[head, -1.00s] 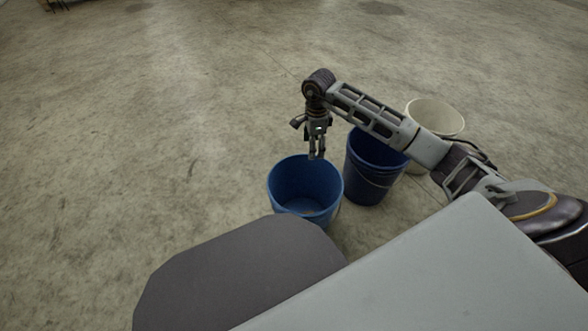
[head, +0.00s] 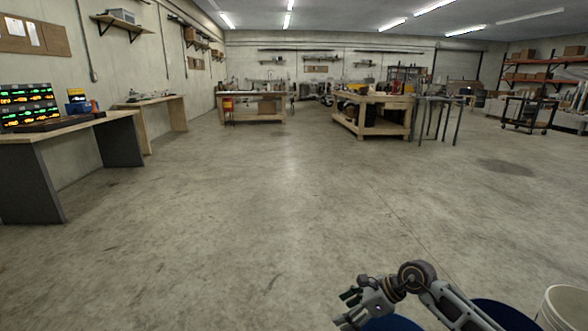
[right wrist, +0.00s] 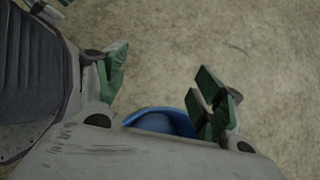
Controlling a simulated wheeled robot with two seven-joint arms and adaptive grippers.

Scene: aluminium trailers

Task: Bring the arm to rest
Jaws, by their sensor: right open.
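My right arm reaches in from the bottom right of the head view. Its gripper (head: 349,308) is at the bottom edge, above and to the left of a blue bucket (head: 392,323). In the right wrist view the green-padded fingers (right wrist: 160,90) stand wide apart with nothing between them but floor and part of the blue bucket (right wrist: 163,121). The gripper is open and empty. My left gripper is in no view.
A darker blue bucket (head: 503,315) and a white bucket (head: 565,308) stand at the bottom right. The middle floor is clear.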

